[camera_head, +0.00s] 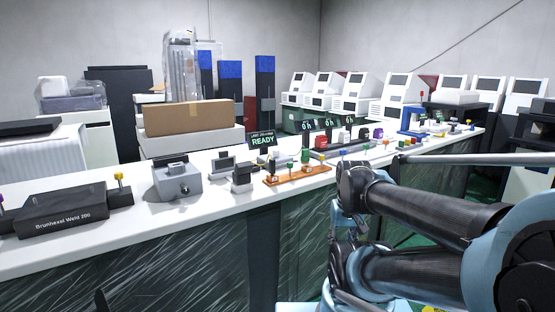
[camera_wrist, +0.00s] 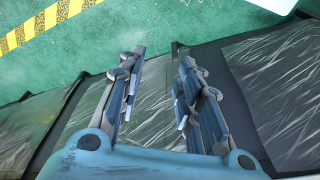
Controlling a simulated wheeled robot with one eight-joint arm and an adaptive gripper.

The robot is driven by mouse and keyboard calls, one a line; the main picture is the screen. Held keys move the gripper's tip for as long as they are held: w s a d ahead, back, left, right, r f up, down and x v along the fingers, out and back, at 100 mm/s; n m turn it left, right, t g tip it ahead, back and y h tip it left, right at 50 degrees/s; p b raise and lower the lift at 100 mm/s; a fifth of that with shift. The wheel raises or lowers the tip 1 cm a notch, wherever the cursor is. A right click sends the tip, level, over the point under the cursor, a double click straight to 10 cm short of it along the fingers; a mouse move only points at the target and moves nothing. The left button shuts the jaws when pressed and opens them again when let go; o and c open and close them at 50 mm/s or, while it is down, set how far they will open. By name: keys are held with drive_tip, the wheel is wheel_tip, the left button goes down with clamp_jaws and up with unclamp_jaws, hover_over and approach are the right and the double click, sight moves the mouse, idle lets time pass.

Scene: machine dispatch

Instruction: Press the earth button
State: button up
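No button marked "earth" can be read in the head view. Small knob-like parts in several colours stand along the white counter (camera_head: 225,205), among them a group on an orange-brown base (camera_head: 298,178). Which one is the earth button I cannot tell. My gripper (camera_wrist: 160,60) shows in the wrist view with its two fingers apart and nothing between them. It points down past dark, scratched panels toward the green floor. In the head view my arm fills the lower right, and the gripper itself cannot be made out.
A black box labelled "Brumhexel Weld 200" (camera_head: 62,212) and a grey device (camera_head: 176,180) sit on the counter's left part. A sign reading "READY" (camera_head: 263,141) stands behind. A cardboard box (camera_head: 190,117) and white machines (camera_head: 357,95) are farther back. Yellow-black floor tape (camera_wrist: 45,22) crosses the green floor.

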clamp_jaws()
idle(1.0)
